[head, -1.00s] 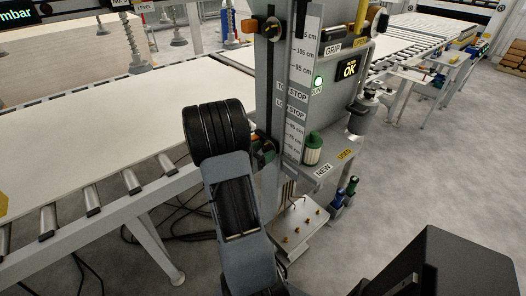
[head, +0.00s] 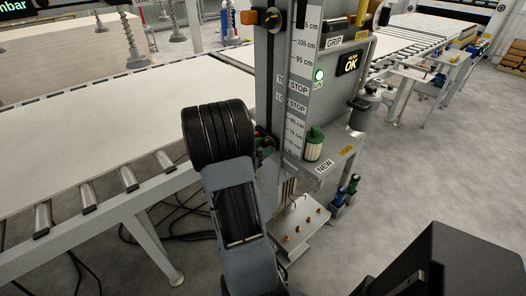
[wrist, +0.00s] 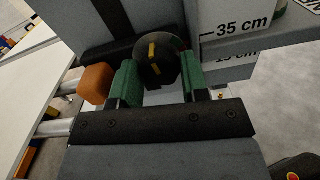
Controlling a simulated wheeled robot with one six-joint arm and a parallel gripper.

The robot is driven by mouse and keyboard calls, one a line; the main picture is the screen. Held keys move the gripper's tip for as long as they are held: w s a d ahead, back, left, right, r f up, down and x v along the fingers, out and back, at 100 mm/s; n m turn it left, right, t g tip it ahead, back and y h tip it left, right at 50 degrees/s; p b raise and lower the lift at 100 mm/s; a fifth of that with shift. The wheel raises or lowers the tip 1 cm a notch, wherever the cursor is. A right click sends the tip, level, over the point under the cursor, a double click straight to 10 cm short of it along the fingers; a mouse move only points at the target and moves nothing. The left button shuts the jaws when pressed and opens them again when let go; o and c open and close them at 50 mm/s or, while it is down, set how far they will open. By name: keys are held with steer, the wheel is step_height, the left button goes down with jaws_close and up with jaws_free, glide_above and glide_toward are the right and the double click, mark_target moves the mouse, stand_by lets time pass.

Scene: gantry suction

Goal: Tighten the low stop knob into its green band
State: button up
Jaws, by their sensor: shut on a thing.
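The low stop knob (wrist: 158,70) is a round black knob with a yellow pointer line, at the top middle of the wrist view. My gripper (wrist: 158,82) has a green finger on each side of it and is shut on it. A dim green patch (wrist: 180,43) shows at the knob's upper right edge, with a reddish part below; the pointer's place against the band is hard to tell. An orange stop block (wrist: 97,85) sits just left of the left finger. In the head view my gripper (head: 265,146) is at the column's left face, and my wrist partly hides the knob.
The scale column (head: 302,80) rises beside the knob, with the high stop (head: 270,20) further up. A shelf with a green-topped cup (head: 313,143) stands to the right. A roller conveyor (head: 88,195) with a white board lies left.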

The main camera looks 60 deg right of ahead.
steer(key=m+b, duration=0.3)
steer(key=shift+f, duration=0.2)
steer(key=shift+r+m+b, duration=0.1)
steer(key=shift+m+b, duration=0.5)
steer(key=shift+b, duration=0.1)
steer(key=shift+r, duration=0.1)
steer(key=o, duration=0.9)
steer(key=v, duration=1.4)
